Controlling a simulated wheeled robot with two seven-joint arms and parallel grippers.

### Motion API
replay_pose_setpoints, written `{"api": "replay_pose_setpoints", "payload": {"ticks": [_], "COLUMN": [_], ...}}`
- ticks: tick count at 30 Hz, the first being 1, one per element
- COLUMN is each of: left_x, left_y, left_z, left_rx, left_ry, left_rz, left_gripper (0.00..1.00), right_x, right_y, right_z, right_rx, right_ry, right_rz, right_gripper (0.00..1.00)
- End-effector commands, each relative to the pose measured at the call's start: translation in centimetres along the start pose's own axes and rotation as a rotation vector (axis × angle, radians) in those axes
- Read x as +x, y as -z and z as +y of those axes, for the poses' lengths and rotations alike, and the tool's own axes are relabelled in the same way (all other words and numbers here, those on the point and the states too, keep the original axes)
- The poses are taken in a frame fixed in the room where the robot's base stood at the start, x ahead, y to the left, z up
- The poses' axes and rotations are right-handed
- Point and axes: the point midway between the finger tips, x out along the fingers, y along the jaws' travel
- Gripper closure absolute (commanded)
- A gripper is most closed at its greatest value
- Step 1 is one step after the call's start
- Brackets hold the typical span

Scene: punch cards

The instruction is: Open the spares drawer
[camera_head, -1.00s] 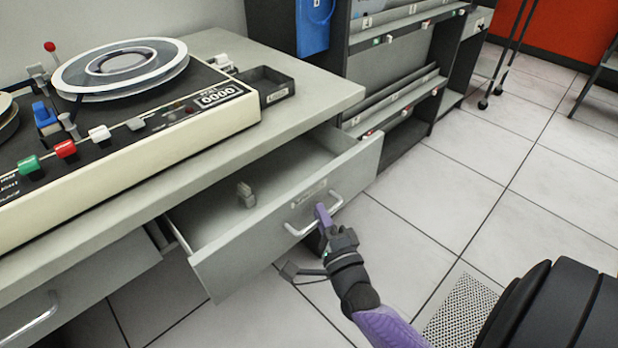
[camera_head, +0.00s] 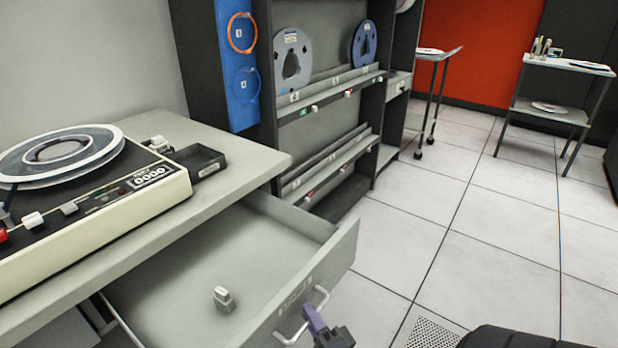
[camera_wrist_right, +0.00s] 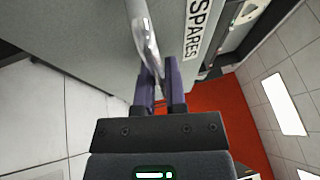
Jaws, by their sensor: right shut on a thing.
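The spares drawer (camera_head: 185,284) stands pulled out from under the desk, and its inside shows. A small pale grey block-like object (camera_head: 224,299) lies on its floor. The drawer's metal bar handle (camera_head: 322,297) is on the front panel; it also shows in the right wrist view (camera_wrist_right: 144,35) next to the SPARES label (camera_wrist_right: 197,28). My right gripper (camera_head: 312,316), with purple fingers, is shut on the handle; its fingers show in the right wrist view (camera_wrist_right: 161,84) around the bar. My left gripper is not in view.
The desk (camera_head: 225,165) carries a tape machine (camera_head: 100,215) and a small black tray (camera_head: 199,161). A shelf rack with reels (camera_head: 292,58) stands behind. A wheeled stand (camera_head: 436,60) and a side table (camera_head: 566,68) are at the back right. The tiled floor (camera_head: 400,235) right of the drawer is clear.

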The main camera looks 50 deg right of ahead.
Motion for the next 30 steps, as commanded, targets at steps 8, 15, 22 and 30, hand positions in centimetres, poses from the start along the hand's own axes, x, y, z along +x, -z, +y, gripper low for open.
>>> {"api": "replay_pose_setpoints", "payload": {"ticks": [8,15,22,30], "left_x": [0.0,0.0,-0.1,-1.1], "left_y": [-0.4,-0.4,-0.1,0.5], "left_z": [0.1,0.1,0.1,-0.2], "left_rx": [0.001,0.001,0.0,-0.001], "left_ry": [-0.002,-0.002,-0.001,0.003], "left_rz": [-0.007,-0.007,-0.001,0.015], "left_gripper": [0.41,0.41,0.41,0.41], "right_x": [-0.1,0.0,-0.5,-7.0], "right_y": [0.0,0.0,0.0,0.0], "right_z": [0.1,0.1,0.0,0.0], "right_rx": [0.0,0.0,-0.001,-0.001], "right_ry": [-0.004,-0.002,-0.004,-0.007], "right_rz": [-0.001,0.0,0.0,0.0], "right_gripper": [0.81,0.5,0.5,0.5]}}
